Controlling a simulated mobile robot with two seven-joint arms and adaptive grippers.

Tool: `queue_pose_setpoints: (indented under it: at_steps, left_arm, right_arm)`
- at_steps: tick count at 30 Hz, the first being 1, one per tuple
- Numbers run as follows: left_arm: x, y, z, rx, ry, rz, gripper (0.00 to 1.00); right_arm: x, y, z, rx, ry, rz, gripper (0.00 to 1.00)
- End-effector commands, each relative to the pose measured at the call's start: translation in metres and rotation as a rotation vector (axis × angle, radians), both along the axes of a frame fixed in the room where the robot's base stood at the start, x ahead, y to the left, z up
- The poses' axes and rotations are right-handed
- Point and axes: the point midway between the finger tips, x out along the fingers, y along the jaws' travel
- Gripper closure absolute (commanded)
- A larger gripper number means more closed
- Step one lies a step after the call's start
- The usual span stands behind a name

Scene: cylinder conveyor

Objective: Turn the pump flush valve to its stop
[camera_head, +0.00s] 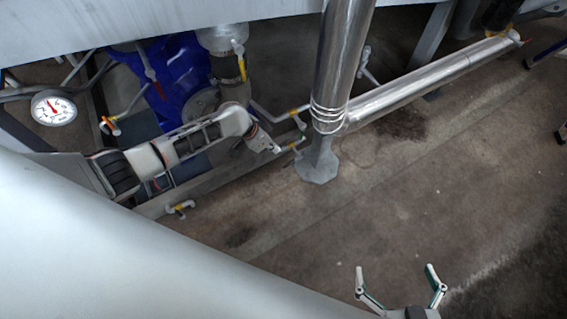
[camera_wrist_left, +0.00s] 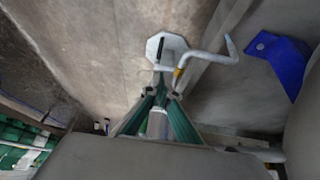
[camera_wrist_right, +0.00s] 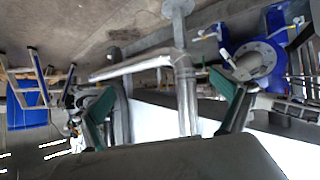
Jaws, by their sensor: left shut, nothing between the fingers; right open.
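Several small pale valves with yellow bands show by the blue pump (camera_head: 176,72) in the head view. I cannot tell which is the flush valve. One pale bent pipe with a yellow band (camera_wrist_left: 205,58) lies just beyond my left gripper (camera_wrist_left: 162,90) in the left wrist view. My left gripper (camera_head: 279,149) is shut and empty, its tips close beside that fitting; contact is unclear. In the head view it is small beside the valve piping (camera_head: 292,112). My right gripper (camera_head: 395,267) is open and empty over the floor, far from the valves.
A shiny vertical pipe (camera_head: 342,60) on a grey foot (camera_head: 318,170) stands right of my left gripper. A long shiny pipe (camera_head: 430,80) runs to the upper right. A round gauge (camera_head: 53,108) is at left. The floor (camera_head: 440,180) at lower right is clear.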

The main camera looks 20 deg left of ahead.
Motion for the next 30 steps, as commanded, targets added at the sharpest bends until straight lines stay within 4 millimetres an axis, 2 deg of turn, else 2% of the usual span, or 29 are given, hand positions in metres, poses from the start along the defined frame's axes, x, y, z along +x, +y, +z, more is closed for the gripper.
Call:
queue_pose_setpoints:
  at_steps: [1, 3, 8, 11, 17, 24, 30]
  left_arm:
    - [0.003, 0.007, 0.011, 0.01, 0.019, 0.0, 1.0]
    - [0.002, 0.013, 0.013, 0.016, 0.045, 0.0, 1.0]
    - [-0.002, 0.015, 0.009, 0.02, 0.067, -0.001, 1.0]
    - [-0.002, 0.013, -0.001, 0.019, 0.07, -0.001, 1.0]
    - [0.002, 0.003, -0.037, 0.018, 0.078, -0.001, 1.0]
    - [0.013, -0.011, -0.082, 0.018, 0.081, -0.002, 1.0]
    - [0.02, -0.021, -0.109, 0.02, 0.076, -0.002, 1.0]
  right_arm:
    - [0.001, -0.006, 0.001, -0.019, -0.002, 0.001, 0.0]
    - [0.0, -0.01, -0.002, -0.035, 0.006, 0.001, 0.0]
    - [-0.002, -0.012, -0.006, -0.041, 0.014, 0.002, 0.0]
    - [-0.002, -0.009, -0.007, -0.031, 0.013, 0.002, 0.0]
    - [0.001, 0.006, -0.006, 0.018, 0.004, 0.001, 0.0]
    - [0.009, 0.028, 0.006, 0.109, -0.026, -0.01, 0.0]
    - [0.017, 0.04, 0.017, 0.171, -0.05, -0.021, 0.0]
